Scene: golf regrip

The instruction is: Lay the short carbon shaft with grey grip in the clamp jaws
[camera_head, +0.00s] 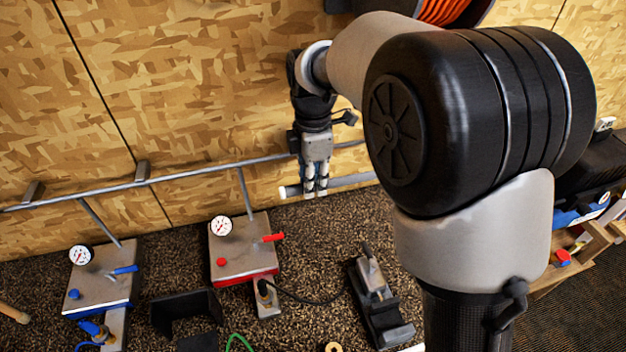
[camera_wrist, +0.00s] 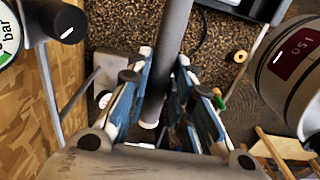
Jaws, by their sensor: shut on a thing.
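My gripper (camera_head: 316,192) is shut on a grey rod, the short shaft with grey grip (camera_head: 350,181), and holds it roughly level above the bench, in front of the wooden wall. In the wrist view the shaft (camera_wrist: 172,50) runs between the blue-padded fingers of my gripper (camera_wrist: 172,105), with a pale end near the palm. The fingers hide part of it, and no bare carbon can be told apart. A clamp (camera_head: 378,300) with a black base and grey metal jaws stands on the bench, below and to the right of my gripper, apart from the shaft.
A metal rail (camera_head: 190,178) runs along the wall behind my gripper. Two gauge stations, one red-edged (camera_head: 243,252) and one blue-edged (camera_head: 103,280), stand at left. My arm covers the right side.

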